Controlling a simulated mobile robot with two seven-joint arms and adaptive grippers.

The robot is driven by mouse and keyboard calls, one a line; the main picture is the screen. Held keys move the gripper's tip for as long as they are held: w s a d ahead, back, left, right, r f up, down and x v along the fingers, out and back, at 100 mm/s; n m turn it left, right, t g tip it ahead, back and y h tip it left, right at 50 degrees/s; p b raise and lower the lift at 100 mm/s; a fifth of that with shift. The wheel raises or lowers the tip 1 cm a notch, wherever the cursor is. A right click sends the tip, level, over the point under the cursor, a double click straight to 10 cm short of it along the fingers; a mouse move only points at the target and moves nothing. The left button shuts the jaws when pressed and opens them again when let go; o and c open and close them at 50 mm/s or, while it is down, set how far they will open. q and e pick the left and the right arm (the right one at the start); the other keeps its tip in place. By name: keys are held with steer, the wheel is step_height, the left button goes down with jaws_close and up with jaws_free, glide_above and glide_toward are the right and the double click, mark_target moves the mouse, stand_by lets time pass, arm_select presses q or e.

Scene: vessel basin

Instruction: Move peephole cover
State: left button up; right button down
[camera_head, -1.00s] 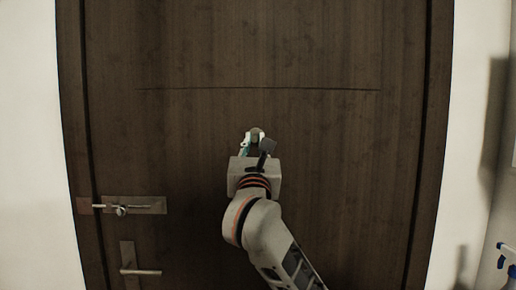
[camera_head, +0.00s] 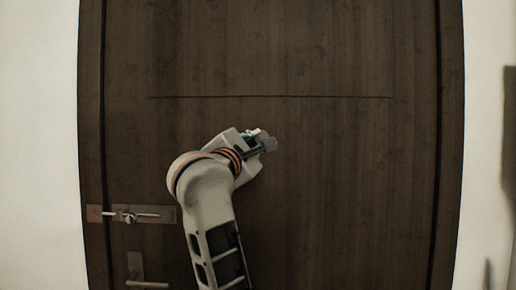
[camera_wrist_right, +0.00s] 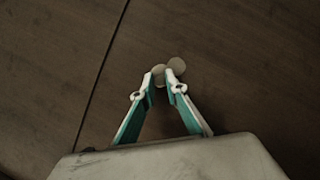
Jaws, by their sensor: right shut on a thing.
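The dark wooden door fills the head view, and its peephole fitting is mostly hidden there by my right gripper (camera_head: 257,134). In the right wrist view, two small grey round pieces show side by side against the door. The peephole cover (camera_wrist_right: 159,74) seems to be the one between the fingertips; the other disc (camera_wrist_right: 176,66) is just to its upper right, touching or slightly overlapping it. My right gripper (camera_wrist_right: 162,84) is shut on the cover, with its white and teal fingers close together. My left gripper is not in view.
A slide bolt (camera_head: 135,214) and a lever handle (camera_head: 142,277) are on the door's left side, beside my right arm. A thin horizontal groove (camera_head: 270,97) crosses the door above the gripper. The door to the right is clear.

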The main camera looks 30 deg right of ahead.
steer(key=shift+a+r+m, duration=0.1)
steer(key=shift+r+m, duration=0.15)
steer(key=shift+m, duration=0.45)
steer(key=shift+r+g, duration=0.1)
steer(key=shift+g, duration=0.3)
steer(key=c, duration=2)
jaws_free()
